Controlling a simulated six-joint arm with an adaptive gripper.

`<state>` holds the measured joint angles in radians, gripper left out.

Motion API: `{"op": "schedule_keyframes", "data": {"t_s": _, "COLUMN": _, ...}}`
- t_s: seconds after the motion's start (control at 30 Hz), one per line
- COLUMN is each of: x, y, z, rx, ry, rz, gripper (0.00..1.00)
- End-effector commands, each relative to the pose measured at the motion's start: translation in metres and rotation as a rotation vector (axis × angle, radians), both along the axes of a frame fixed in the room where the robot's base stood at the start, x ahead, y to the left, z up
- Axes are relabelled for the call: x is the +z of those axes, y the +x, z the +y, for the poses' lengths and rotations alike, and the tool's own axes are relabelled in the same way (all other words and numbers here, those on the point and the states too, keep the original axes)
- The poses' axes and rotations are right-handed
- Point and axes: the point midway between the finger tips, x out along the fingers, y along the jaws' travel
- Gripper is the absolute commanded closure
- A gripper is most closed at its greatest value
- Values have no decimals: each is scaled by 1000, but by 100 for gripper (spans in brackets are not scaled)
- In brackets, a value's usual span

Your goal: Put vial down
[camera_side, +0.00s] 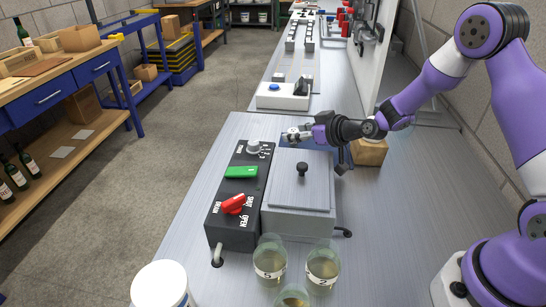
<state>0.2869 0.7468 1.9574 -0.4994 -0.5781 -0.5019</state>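My gripper (298,134) is at the far end of the grey metal box, just behind its lid, and points left. Its fingers are small and partly dark here, and I cannot tell whether they are open or shut. Something pale shows at the fingertips, too small to tell from the finger ends. No vial can be made out clearly.
Several labelled glasses of yellowish liquid (270,262) and a white tub (160,285) stand in front. A wooden block (369,152) is behind right. Bench right of the box is clear.

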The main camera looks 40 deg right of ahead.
Motion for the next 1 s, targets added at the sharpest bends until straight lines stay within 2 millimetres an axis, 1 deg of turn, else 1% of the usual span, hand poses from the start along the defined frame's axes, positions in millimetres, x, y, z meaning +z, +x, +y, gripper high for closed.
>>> {"op": "schedule_keyframes", "data": {"t_s": 0.13, "x": 3, "y": 0, "z": 0, "rx": -1, "ry": 0, "rz": -1, "gripper": 40}}
{"op": "schedule_keyframes", "data": {"t_s": 0.27, "x": 9, "y": -13, "z": -4, "rx": -2, "ry": 0, "rz": 0, "gripper": 40}}
{"op": "schedule_keyframes", "data": {"t_s": 0.6, "x": 42, "y": -80, "z": -16, "rx": -4, "ry": 0, "rz": -2, "gripper": 40}}
{"op": "schedule_keyframes", "data": {"t_s": 0.7, "x": 49, "y": -94, "z": -18, "rx": -3, "ry": 0, "rz": 0, "gripper": 40}}
{"op": "schedule_keyframes", "data": {"t_s": 0.77, "x": 51, "y": -100, "z": -19, "rx": -2, "ry": -1, "rz": -1, "gripper": 40}}
{"op": "schedule_keyframes", "data": {"t_s": 0.87, "x": 57, "y": -106, "z": -14, "rx": 20, "ry": -7, "rz": 10, "gripper": 40}}
{"op": "schedule_keyframes", "data": {"t_s": 0.97, "x": 65, "y": -113, "z": 5, "rx": 92, "ry": -32, "rz": 68, "gripper": 40}}
{"op": "schedule_keyframes", "data": {"t_s": 1.0, "x": 70, "y": -119, "z": 14, "rx": 126, "ry": -49, "rz": 108, "gripper": 40}}
